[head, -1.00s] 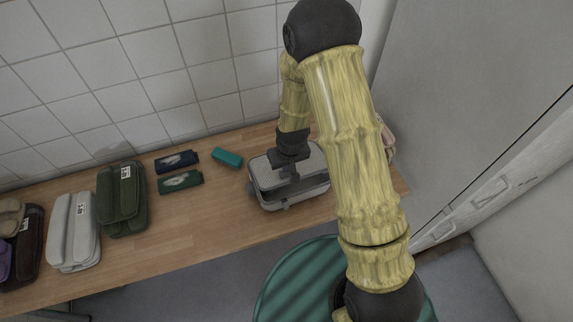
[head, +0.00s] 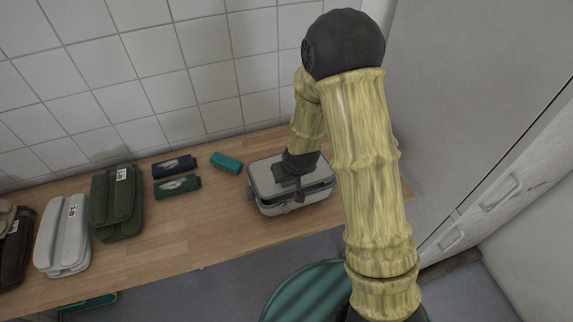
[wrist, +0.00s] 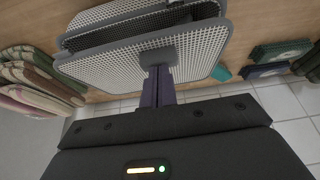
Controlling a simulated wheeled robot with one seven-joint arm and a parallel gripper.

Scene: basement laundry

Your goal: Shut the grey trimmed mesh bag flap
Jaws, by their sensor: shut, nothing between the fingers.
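The grey trimmed mesh bag (head: 280,209) stands on the wooden counter, partly behind my arm in the head view. Its flap (head: 262,176) lies low over the body, with a dark narrow gap along the front and right side. In the wrist view the light mesh flap (wrist: 205,58) with its grey trim is close below my fingers, and the dark gap separates it from the bag body (wrist: 110,13). My gripper (head: 297,190) is shut and empty, at the front part of the flap. It appears to touch the flap; the wrist view shows its fingertips (wrist: 157,70) against the mesh.
Dark blue (head: 174,166), green (head: 177,187) and teal (head: 227,162) small items lie left of the bag. A dark green folded bundle (head: 117,203) and a light grey one (head: 63,236) are farther left. A tiled wall stands behind; a grey cabinet (head: 480,90) is at right.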

